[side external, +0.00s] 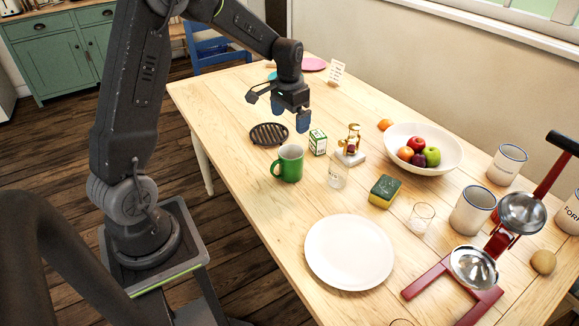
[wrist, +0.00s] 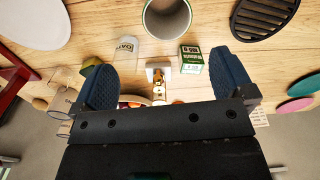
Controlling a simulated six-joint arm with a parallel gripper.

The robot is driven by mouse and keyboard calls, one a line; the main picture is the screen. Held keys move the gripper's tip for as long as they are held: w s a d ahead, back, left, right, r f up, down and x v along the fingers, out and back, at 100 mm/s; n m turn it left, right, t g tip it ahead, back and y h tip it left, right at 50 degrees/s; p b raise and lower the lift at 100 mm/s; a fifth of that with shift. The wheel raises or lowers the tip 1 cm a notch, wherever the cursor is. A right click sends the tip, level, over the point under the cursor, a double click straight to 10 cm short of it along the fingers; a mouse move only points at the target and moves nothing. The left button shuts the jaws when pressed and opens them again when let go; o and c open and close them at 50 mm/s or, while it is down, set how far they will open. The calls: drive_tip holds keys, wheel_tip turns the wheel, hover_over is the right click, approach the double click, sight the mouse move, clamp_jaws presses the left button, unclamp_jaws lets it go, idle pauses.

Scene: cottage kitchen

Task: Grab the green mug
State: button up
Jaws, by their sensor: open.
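A green mug (side external: 287,164) stands upright on the wooden table, with its handle toward the left in the side view. In the wrist view the mug (wrist: 167,18) shows at the top middle, partly cut off by the frame edge. My gripper (side external: 290,118) is open and empty, above the table and behind the mug in the side view. In the wrist view its two blue fingers (wrist: 165,82) are wide apart, and the mug lies beyond them, not between them.
A white plate (side external: 349,252), a sponge (side external: 384,191) and a fruit bowl (side external: 449,160) are farther right.

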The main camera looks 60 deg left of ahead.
sight(289, 160)
drive_tip(key=shift+w+a+f, duration=0.1)
drive_tip(key=shift+a+f, duration=0.1)
drive_tip(key=shift+f, duration=2.5)
drive_tip(key=shift+w+a+f, duration=0.1)
drive_tip(key=shift+a+f, duration=0.1)
drive_tip(key=shift+f, duration=2.45)
drive_tip(key=shift+w+a+f, duration=0.1)
drive_tip(key=shift+a+f, duration=0.1)
drive_tip(key=shift+f, duration=2.5)
drive_tip(key=shift+c, duration=0.2)
drive_tip(key=c, duration=0.9)
